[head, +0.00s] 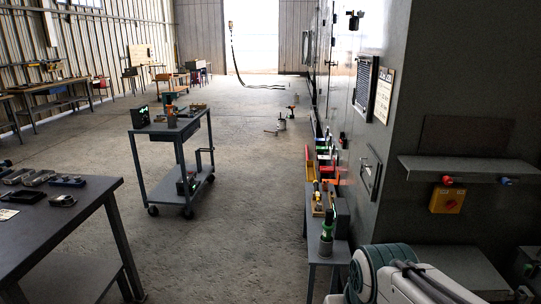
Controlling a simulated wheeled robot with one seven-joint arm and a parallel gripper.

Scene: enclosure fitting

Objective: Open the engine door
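A large dark grey enclosure (440,90) fills the right side. On its left-hand face is a small panel with a handle-like bar (370,172), seen at a steep angle. It looks flush with the wall, but I cannot tell for sure whether it is the engine door or whether it is shut. Part of my own arm shows at the bottom right, below and in front of the enclosure. My gripper is not in view.
A narrow bench (318,262) with tools and bins stands along the enclosure. A wheeled cart (165,190) stands left of centre, a dark table (75,215) at the near left. A shelf (470,170) juts from the enclosure's near face above a yellow switch box (447,200). Floor between is clear.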

